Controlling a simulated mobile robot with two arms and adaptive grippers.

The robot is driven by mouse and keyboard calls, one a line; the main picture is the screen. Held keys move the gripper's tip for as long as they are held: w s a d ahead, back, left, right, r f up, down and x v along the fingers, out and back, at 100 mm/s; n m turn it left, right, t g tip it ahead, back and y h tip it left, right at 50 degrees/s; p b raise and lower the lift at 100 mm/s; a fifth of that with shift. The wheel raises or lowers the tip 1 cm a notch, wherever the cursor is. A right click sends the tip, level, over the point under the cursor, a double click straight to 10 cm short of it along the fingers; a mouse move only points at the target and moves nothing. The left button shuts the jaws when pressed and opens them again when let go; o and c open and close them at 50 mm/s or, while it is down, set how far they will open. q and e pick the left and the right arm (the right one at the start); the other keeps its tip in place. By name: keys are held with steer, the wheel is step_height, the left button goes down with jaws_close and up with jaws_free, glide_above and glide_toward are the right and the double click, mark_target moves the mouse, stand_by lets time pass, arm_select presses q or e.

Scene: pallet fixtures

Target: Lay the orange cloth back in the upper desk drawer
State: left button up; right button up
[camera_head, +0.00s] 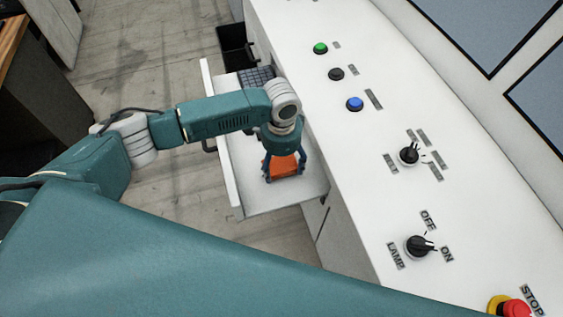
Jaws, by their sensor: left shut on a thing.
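The orange cloth (284,167) is a small folded patch over the floor of the open white desk drawer (268,202). My left gripper (283,173) points down with its fingers around the cloth and is shut on it. I cannot tell whether the cloth rests on the drawer floor or hangs just above it. The gripper and wrist hide part of the cloth. The right gripper is not in view.
A dark keyboard-like item (257,76) lies at the far end of the drawer. A black open bin or drawer (236,45) is beyond it. The white console (375,150) carries buttons and knobs, with a red stop button (516,308) at lower right.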

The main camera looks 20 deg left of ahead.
mark_target(282, 168)
arm_select(q)
steer(key=o, duration=1)
steer(key=shift+f, duration=0.1)
steer(key=shift+r, duration=0.35)
step_height(282, 168, up, 12)
steer(key=b, duration=0.4)
steer(key=shift+f, duration=0.2)
